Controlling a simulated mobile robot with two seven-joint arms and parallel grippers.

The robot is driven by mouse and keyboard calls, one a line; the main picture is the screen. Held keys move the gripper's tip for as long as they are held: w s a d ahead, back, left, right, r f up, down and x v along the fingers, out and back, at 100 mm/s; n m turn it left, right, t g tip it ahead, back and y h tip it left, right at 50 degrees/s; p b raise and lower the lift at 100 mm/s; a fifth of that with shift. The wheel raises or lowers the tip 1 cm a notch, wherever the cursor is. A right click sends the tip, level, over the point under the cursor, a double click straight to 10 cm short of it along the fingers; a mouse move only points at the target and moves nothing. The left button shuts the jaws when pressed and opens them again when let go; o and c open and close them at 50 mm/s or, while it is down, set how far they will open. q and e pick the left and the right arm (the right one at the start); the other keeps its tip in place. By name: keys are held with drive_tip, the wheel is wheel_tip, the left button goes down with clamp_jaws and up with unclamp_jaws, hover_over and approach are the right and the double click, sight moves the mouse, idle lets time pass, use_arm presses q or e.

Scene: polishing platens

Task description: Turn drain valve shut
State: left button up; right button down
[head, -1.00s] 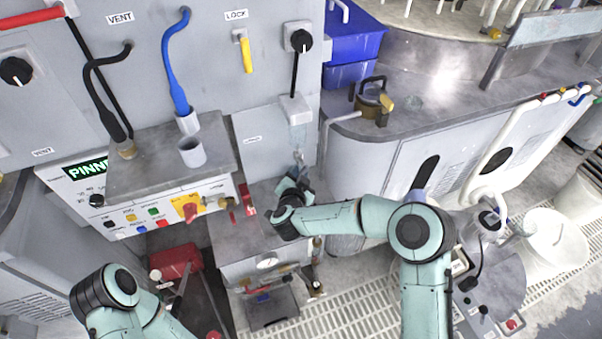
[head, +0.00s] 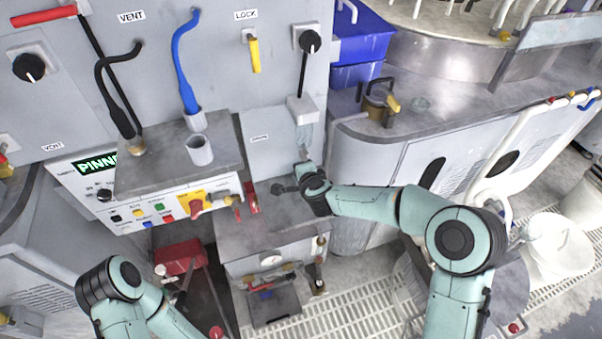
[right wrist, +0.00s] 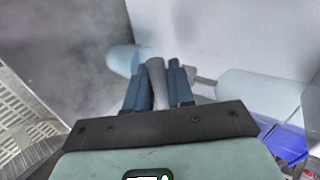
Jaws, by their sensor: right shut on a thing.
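My right gripper (head: 303,154) is at the lower part of the grey cabinet front, beside a small labelled panel (head: 268,140), above a grey ledge. In the right wrist view its two dark blue fingers (right wrist: 155,85) are shut on a grey handle (right wrist: 156,72), which I take to be the drain valve's. A pale blue rounded part (right wrist: 122,59) shows beyond the left finger. A pale pipe-like part (right wrist: 255,88) lies to the right. The valve's body and how far it is turned are unclear. My left arm is at the bottom left; its gripper is outside the frame.
The grey ledge (head: 240,232) below the gripper carries a red part (head: 252,197). A control panel (head: 165,208) with coloured buttons is to its left. Blue bins (head: 362,38) and a metal counter (head: 440,90) are to the right. A floor grating (head: 335,318) lies below.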

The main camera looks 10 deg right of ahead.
drive_tip(key=shift+r+y, duration=0.1)
drive_tip(key=shift+y, duration=0.3)
drive_tip(key=c, duration=1.1)
unclamp_jaws()
drive_tip(key=v, duration=1.3)
drive_tip(key=shift+s+r, duration=0.15)
drive_tip(key=shift+s, duration=0.05)
